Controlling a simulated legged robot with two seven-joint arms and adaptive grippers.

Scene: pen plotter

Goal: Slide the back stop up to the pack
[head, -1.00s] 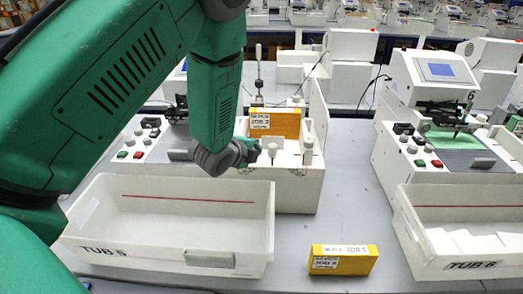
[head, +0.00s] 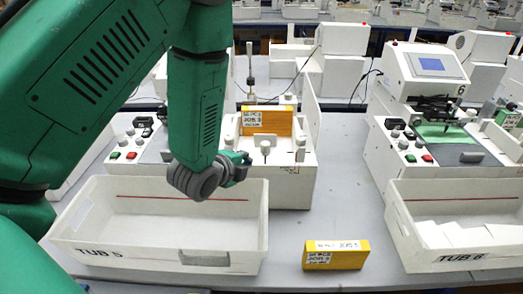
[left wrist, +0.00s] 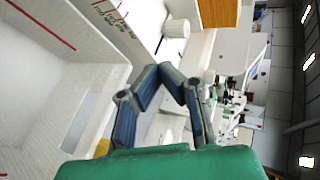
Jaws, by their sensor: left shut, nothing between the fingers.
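An orange pack (head: 266,122) with a white label stands upright in the white feeder (head: 285,190) behind the left tub. It also shows at the top of the left wrist view (left wrist: 218,12). A white round knob (head: 265,147) stands just in front of the pack, and a second knob (head: 300,143) stands to its right. I cannot tell for certain which part is the back stop. My left gripper (head: 243,167) is shut and empty, in front and to the left of the nearer knob, apart from it. In the left wrist view its fingertips (left wrist: 160,72) meet.
The white TUB 5 (head: 100,250) stands in front of the feeder, below my left arm. A yellow box (head: 336,260) lies on the grey table to its right. TUB 6 (head: 430,262) and another machine (head: 430,150) are at the right. The table between the machines is clear.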

